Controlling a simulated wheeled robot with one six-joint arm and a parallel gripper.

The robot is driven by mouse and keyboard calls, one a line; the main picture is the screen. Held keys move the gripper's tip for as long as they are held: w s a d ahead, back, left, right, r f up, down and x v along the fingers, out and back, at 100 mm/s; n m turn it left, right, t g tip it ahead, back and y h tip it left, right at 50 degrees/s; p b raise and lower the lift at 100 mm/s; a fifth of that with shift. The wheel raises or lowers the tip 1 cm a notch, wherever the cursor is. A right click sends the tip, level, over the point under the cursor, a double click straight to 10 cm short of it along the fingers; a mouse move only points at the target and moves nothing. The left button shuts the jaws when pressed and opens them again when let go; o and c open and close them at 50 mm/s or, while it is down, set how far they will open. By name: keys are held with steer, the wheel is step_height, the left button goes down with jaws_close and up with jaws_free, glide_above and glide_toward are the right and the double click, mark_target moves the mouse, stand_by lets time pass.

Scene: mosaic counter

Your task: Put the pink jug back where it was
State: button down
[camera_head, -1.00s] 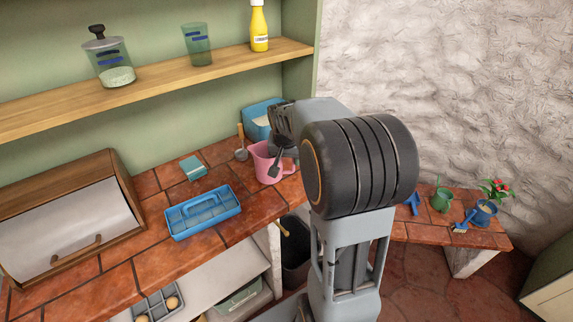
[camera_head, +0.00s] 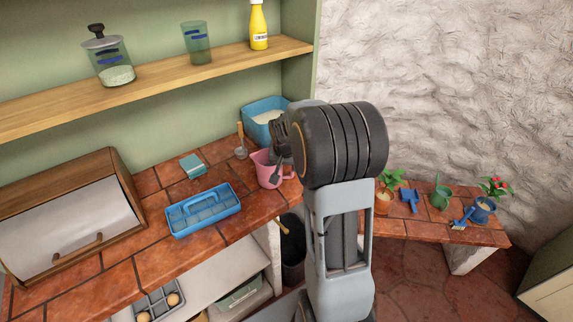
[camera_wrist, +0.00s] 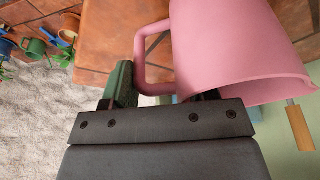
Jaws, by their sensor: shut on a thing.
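The pink jug (camera_head: 262,170) is at the right end of the tiled counter (camera_head: 150,235), roughly upright; I cannot tell whether its base touches the tiles. My gripper (camera_head: 279,168) is shut on it, on its right side in the head view. In the wrist view the jug (camera_wrist: 225,45) fills the upper right, with its handle (camera_wrist: 142,60) between my gripper's fingers (camera_wrist: 160,92). The right finger is mostly hidden by the jug.
A blue bin (camera_head: 258,112) stands behind the jug, with a wooden-handled scoop (camera_head: 240,145) to its left. A blue divided caddy (camera_head: 204,213) lies left of the jug, a teal box (camera_head: 193,166) behind it. A low side counter (camera_head: 425,232) holds pots and plants.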

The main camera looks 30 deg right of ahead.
steer(key=shift+f, duration=0.15)
steer(key=shift+c, duration=2.1)
jaws_free()
steer(key=shift+r, duration=0.4)
steer(key=v, duration=1.1)
steer(key=s+a+f+n+t+y, duration=0.1)
steer(key=s+a+n+y, duration=0.1)
steer(key=s+a+n, duration=0.5)
steer(key=s+a, duration=0.6)
steer(key=s, duration=0.3)
steer(key=shift+a+f+n+b, duration=0.25)
steer(key=shift+f+n+b, duration=0.05)
steer(key=shift+f, duration=0.1)
